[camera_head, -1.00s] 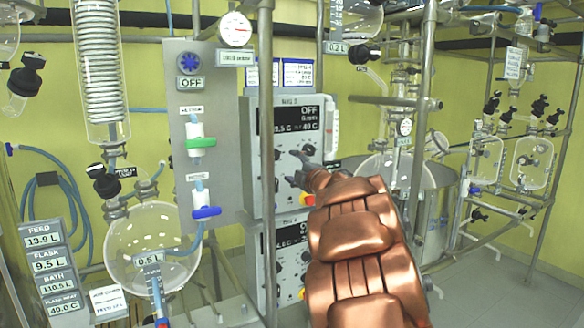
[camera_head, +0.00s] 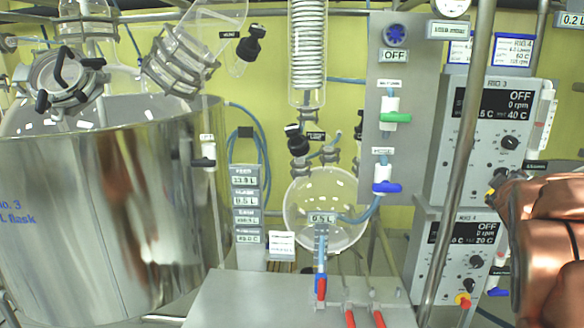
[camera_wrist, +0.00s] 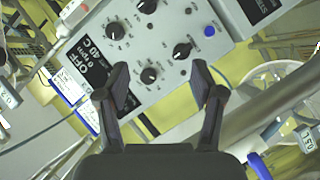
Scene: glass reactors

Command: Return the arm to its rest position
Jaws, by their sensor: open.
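My gripper (camera_wrist: 160,76) shows in the wrist view with its two dark fingers spread apart and nothing between them. Behind the fingers is the front of a grey controller (camera_wrist: 190,78) with black knobs and a display reading OFF; it appears tilted. In the head view my copper arm (camera_head: 550,235) enters at the right edge.
A large steel vessel (camera_head: 90,215) fills the left. A round glass flask (camera_head: 335,230) hangs mid-picture, above a grey bench (camera_head: 250,300) with red-handled valves. A metal post (camera_head: 462,150) stands just left of my arm. A second controller (camera_head: 445,262) sits below.

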